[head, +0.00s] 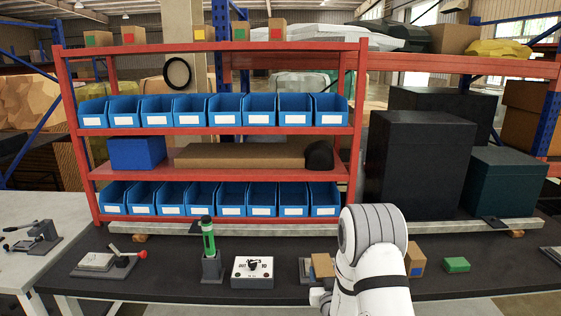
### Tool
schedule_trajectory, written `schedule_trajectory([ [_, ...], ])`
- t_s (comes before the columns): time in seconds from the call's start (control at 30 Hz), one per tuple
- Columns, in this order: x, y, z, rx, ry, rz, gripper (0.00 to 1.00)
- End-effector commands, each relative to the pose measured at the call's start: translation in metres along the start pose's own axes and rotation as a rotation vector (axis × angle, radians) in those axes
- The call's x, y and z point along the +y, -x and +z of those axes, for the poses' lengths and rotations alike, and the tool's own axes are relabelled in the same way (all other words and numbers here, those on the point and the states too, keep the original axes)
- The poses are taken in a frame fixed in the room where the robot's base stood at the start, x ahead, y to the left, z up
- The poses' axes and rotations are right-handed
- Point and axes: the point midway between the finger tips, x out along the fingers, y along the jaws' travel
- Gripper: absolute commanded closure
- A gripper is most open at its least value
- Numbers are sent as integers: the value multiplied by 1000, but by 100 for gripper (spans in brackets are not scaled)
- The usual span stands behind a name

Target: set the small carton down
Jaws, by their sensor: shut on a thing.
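My white arm (380,280) reaches over the front of the dark bench, right of centre. My gripper's fingers do not show; the arm hides that area. A small brown carton (322,265) shows just left of the arm, next to a grey plate (305,268), and the arm covers part of it. Another small brown carton with a blue mark (415,258) shows just right of the arm, also partly covered. I cannot tell whether either carton is held.
On the bench (180,285) stand a green light tower (208,238) in a grey holder, a white switch box (252,271), a red-knobbed lever device (115,262) and a green block (457,265). A red rack (358,150) with blue bins and dark boxes (415,165) rise behind.

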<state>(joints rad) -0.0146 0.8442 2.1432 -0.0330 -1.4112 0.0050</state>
Motion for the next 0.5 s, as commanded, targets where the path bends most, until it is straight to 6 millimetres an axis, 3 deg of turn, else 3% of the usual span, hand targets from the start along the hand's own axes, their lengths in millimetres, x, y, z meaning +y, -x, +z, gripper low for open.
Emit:
schedule_trajectory([
  [0.03, 3, 18, 16, -7, 0, 12, 72],
  [0.1, 6, 38, 29, -5, 0, 26, 72],
  [0.23, 10, 61, 42, 1, 0, 41, 72],
  [0.5, 10, 108, 26, 6, 0, 49, 72],
])
